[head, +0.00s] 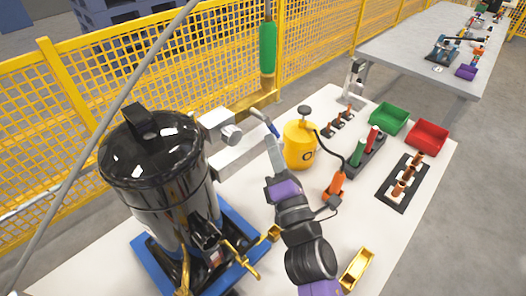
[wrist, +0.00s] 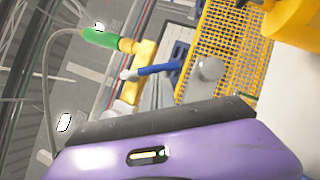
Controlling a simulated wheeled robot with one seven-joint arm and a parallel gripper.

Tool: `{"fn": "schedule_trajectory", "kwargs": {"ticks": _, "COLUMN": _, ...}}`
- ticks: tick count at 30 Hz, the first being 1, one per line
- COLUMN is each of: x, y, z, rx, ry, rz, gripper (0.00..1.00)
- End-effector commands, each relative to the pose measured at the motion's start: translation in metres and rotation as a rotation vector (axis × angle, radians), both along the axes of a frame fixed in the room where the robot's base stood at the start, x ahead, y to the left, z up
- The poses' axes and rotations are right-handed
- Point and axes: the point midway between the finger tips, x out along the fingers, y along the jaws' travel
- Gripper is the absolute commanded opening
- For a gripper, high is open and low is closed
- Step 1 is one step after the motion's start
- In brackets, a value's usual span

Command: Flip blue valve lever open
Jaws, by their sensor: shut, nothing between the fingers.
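The blue valve lever (head: 271,128) shows as a short blue bar with a pale end, just beyond my gripper's tip in the head view. It also shows in the wrist view as a blue bar (wrist: 158,70) lying nearly level, with a pale left end and a round grey part near its right end. My gripper (head: 271,142) is shut and empty, its grey fingers pointing up toward the lever. In the wrist view they appear close to the bar; I cannot tell whether they touch. The lever's pivot is not clear.
A black tank (head: 158,190) stands left on a blue base. A yellow canister (head: 300,146) stands close to the right of my gripper. Green (head: 388,119) and red (head: 427,137) bins and tool racks are farther right. A yellow mesh fence (head: 200,65) runs behind the white table.

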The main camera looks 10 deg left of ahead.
Motion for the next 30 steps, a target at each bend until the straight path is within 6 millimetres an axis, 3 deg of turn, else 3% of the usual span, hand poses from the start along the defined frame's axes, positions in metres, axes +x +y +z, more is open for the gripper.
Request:
{"fn": "schedule_trajectory", "kwargs": {"ticks": 14, "x": 0.007, "y": -0.005, "z": -0.002, "rx": -0.084, "ry": -0.108, "rz": 0.000, "gripper": 0.00}}
{"fn": "schedule_trajectory", "kwargs": {"ticks": 30, "x": 0.029, "y": -0.023, "z": 0.010, "rx": -0.335, "ry": -0.430, "rz": -0.001, "gripper": 0.00}}
